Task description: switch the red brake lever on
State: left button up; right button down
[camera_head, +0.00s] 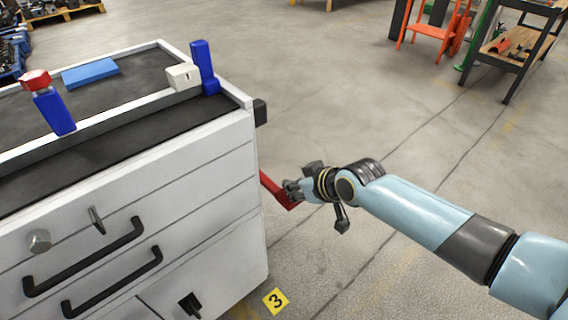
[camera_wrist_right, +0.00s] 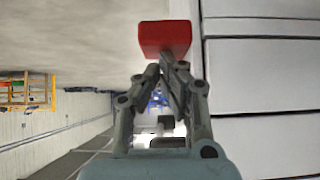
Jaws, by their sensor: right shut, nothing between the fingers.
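The red brake lever (camera_head: 272,188) sticks out from the right side of the white cabinet (camera_head: 200,165), low down, and slopes down to the right. My right gripper (camera_head: 290,187) is at the lever's outer end. In the right wrist view the lever's red end (camera_wrist_right: 165,38) is just beyond the fingertips (camera_wrist_right: 163,68). The fingers are shut with nothing between them. I cannot tell whether they touch the lever. My left gripper is not in view.
The cabinet has black drawer handles (camera_head: 85,258), a round knob (camera_head: 38,241) and a black corner piece (camera_head: 260,112). Blue blocks (camera_head: 204,66) stand on top. A workbench (camera_head: 520,50) stands far right. The floor between is clear.

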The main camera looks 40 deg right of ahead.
aim_at(298, 202)
jog(key=f, duration=0.1)
jog(key=f+b, duration=0.1)
jog(key=f+t+b, duration=0.1)
jog(key=shift+s+f, duration=0.2)
jog(key=shift+s, duration=0.05)
jog(key=shift+f+b, duration=0.8)
jog(key=shift+b, duration=0.2)
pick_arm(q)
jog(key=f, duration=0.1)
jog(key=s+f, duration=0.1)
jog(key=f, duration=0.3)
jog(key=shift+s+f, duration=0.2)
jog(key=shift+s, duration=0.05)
pick_arm(e)
jog(key=shift+f, duration=0.1)
